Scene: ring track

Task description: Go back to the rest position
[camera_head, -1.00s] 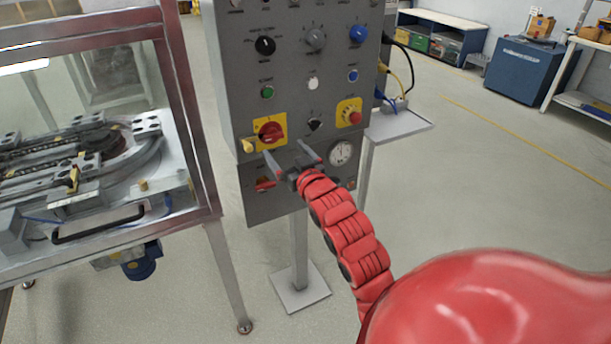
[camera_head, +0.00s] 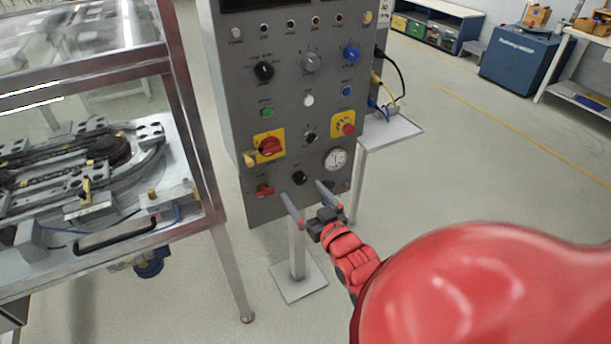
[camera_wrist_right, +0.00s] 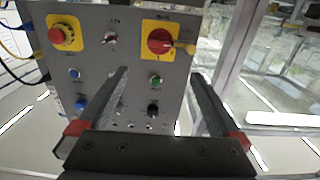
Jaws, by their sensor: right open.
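My right gripper (camera_head: 305,205) is open and empty, in front of the lower edge of the grey control panel (camera_head: 285,88). In the head view its two fingers point up toward the panel, with a gap between them. The right wrist view shows the open fingers (camera_wrist_right: 160,95) spread before the panel's knobs and buttons, with nothing between them. My red right arm (camera_head: 470,285) comes in from the lower right. I cannot tell from the head view whether the fingertips touch the panel. My left gripper is not in view.
A metal-framed machine with a glass guard and ring track (camera_head: 95,175) stands at the left. A small grey shelf (camera_head: 392,133) with cables is right of the panel. A blue cabinet (camera_head: 519,62) stands at the back right. Open floor (camera_head: 490,165) lies at the right.

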